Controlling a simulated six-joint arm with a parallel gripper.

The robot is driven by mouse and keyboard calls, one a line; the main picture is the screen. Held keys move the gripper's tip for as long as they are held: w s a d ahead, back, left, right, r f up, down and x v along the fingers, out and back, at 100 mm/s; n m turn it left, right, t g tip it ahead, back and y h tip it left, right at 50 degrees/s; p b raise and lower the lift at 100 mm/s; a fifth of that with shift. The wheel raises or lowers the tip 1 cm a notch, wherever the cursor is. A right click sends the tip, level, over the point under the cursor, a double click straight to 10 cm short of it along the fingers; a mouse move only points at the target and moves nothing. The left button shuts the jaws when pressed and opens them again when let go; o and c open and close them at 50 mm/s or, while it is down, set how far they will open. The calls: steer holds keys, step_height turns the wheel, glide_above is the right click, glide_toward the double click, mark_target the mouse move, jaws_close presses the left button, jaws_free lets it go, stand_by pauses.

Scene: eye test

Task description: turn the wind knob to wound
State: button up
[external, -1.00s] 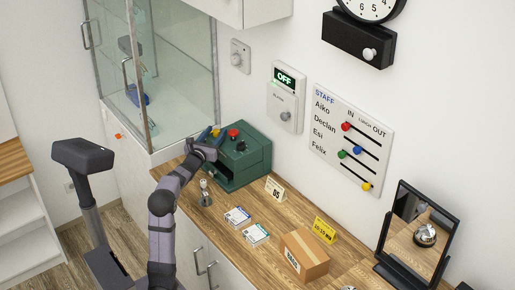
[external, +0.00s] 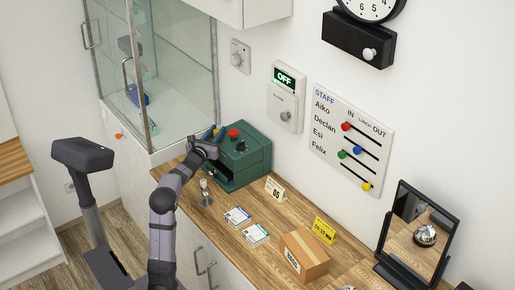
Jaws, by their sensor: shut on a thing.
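A pale round knob (external: 369,54) sits on the front of the black box (external: 345,40) under the wall clock (external: 368,8). I cannot read any wind or wound marking there. My gripper (external: 214,138) is far from that knob, low at the left end of the green box (external: 250,160) on the counter. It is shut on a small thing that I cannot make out. Small yellow and blue bits show by the fingertips. The green box has a red button (external: 233,133) and a small dark knob (external: 241,146) on top.
A glass cabinet (external: 180,75) stands close behind my gripper. The wall holds an OFF panel (external: 285,95), a staff board (external: 350,140) and another knob plate (external: 240,57).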

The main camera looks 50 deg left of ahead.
steer(key=shift+a+m+t+h+p, duration=0.1)
steer(key=shift+m+t+h+p, duration=0.25)
steer(key=shift+m+h, duration=0.3)
steer(key=m+h, duration=0.1)
steer(key=h, duration=0.1)
steer(key=m+t+h+p, duration=0.1)
steer(key=h, duration=0.1)
steer(key=shift+m+t+h, duration=0.25)
steer(key=shift+m, duration=0.1)
steer(key=shift+m+h+p, duration=0.85)
steer(key=shift+m+h, duration=0.15)
steer(key=shift+h, duration=0.6)
steer(key=shift+m+h+p, duration=0.85)
steer(key=shift+m+h, duration=0.15)
steer(key=shift+h, duration=0.6)
steer(key=shift+m+h+p, duration=0.5)
steer(key=shift+m+h, duration=0.1)
steer(key=shift+h, duration=0.3)
steer(key=o, duration=1)
steer(key=shift+o, duration=0.2)
steer(key=b+v, duration=0.1)
steer(key=v, duration=0.6)
steer(key=shift+b, duration=0.3)
